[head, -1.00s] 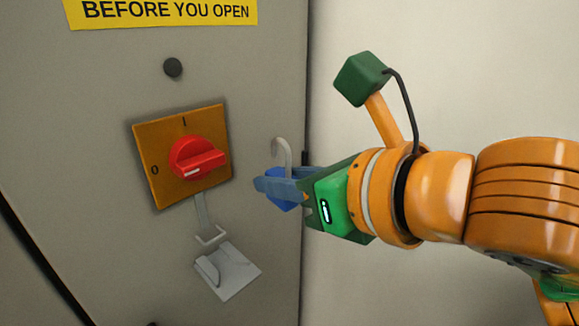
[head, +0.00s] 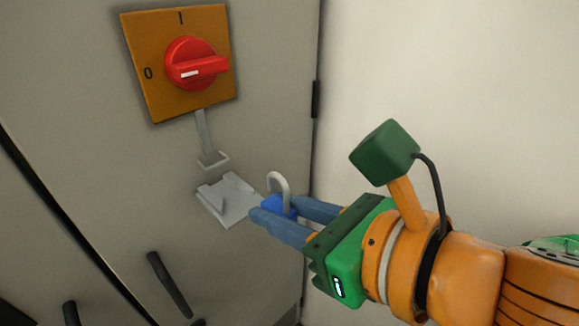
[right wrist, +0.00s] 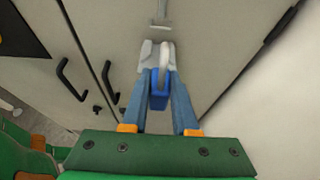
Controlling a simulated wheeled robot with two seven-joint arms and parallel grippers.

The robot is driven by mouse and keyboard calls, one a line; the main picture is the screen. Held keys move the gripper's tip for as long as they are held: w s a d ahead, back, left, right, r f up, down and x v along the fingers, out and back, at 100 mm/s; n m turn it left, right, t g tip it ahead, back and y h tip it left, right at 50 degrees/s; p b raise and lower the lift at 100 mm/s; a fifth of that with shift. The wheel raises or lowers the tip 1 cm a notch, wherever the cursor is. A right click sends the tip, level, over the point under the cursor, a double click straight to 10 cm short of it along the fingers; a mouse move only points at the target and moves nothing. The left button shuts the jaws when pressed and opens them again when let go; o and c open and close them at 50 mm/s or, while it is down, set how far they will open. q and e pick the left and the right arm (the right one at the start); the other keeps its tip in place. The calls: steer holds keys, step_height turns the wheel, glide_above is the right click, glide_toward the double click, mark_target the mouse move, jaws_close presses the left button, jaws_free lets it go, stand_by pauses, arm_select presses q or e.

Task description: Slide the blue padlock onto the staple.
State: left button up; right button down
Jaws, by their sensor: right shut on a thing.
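The blue padlock (head: 279,205) is held between the fingers of my right gripper (head: 280,210), with its grey shackle upward and open on one side in the head view. The padlock also shows in the right wrist view (right wrist: 158,98), between the two blue fingers. The grey staple plate (head: 230,203) is on the cabinet door, just left of the padlock in the head view, with a raised part on it. A hasp strap (head: 207,140) hangs above it. The padlock looks apart from the staple in the head view; the wrist view overlaps them. My left gripper is not in view.
A red rotary switch (head: 195,65) on an orange plate (head: 146,100) is above the hasp. Dark door handles (head: 170,285) are at lower left. A dark hinge (head: 316,99) is on the cabinet's right edge. The pale wall to the right is bare.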

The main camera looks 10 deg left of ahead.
mark_target(260, 203)
steer(key=shift+s+f, duration=0.1)
steer(key=shift+f, duration=0.1)
steer(key=shift+a+r+p, duration=0.15)
steer(key=shift+a+p, duration=0.1)
steer(key=shift+p, duration=0.45)
steer(key=shift+w+a+p, duration=0.65)
steer(key=shift+p, duration=0.5)
steer(key=shift+w+a+f+b, duration=0.3)
steer(key=shift+a+f, duration=0.05)
steer(key=shift+a, duration=0.1)
steer(key=shift+w+a+f+b, duration=0.1)
steer(key=shift+w+a+b, duration=0.1)
steer(key=shift+w+a, duration=0.45)
steer(key=shift+w+a+f+b, duration=0.1)
steer(key=shift+w+a+b, duration=0.1)
steer(key=shift+w+a, duration=0.4)
steer(key=shift+w+a+p, duration=0.35)
steer(key=shift+w+a, duration=0.3)
steer(key=shift+a, duration=0.35)
steer(key=shift+w+a+p, duration=0.35)
steer(key=shift+w+a, duration=0.3)
steer(key=shift+a, duration=0.35)
steer(key=shift+r, duration=0.1)
steer(key=shift+f, duration=0.3)
